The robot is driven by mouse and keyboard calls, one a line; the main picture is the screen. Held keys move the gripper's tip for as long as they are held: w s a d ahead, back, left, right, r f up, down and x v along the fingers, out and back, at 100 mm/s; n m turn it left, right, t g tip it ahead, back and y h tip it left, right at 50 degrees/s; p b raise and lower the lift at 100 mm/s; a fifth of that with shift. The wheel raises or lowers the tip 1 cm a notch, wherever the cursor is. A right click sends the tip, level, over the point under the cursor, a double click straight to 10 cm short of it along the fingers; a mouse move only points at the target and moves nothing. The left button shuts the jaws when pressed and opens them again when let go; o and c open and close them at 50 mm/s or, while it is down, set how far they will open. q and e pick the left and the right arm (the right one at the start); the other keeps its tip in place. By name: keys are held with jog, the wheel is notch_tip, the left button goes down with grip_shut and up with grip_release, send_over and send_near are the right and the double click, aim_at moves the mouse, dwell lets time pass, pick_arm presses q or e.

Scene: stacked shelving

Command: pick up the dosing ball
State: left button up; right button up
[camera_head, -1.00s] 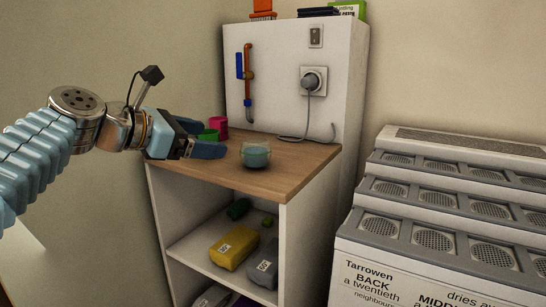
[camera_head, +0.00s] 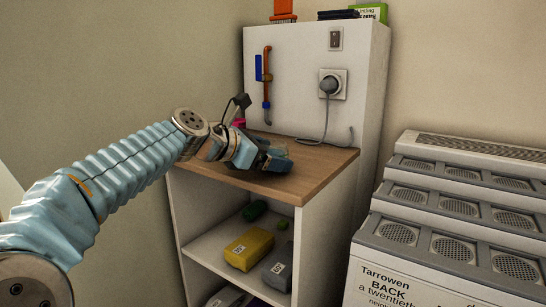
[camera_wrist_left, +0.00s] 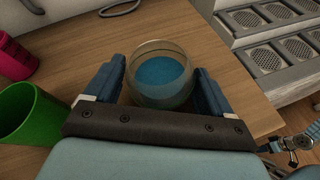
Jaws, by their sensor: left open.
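The dosing ball (camera_wrist_left: 160,80) is a round translucent cup with blue liquid in it, standing on the wooden top (camera_wrist_left: 75,60). In the head view its pale rim (camera_head: 279,150) shows just past my left gripper (camera_head: 273,161), which hides most of it. In the left wrist view my left gripper (camera_wrist_left: 160,70) is open, with one blue finger on each side of the ball. I see a small gap at the right finger; at the left finger I cannot tell touching from apart.
A green cup (camera_wrist_left: 30,112) and a pink cup (camera_wrist_left: 14,60) stand left of the gripper in the wrist view. A grey cord (camera_head: 325,125) hangs from the plug to the wooden top. Stacked grey-topped boxes (camera_head: 445,205) stand to the right.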

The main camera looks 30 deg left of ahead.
pick_arm(q)
jog(key=shift+w, duration=0.15)
jog(key=shift+c, duration=0.3)
jog(key=c, duration=0.7)
jog(key=shift+d+r, duration=0.1)
jog(key=shift+r, duration=0.05)
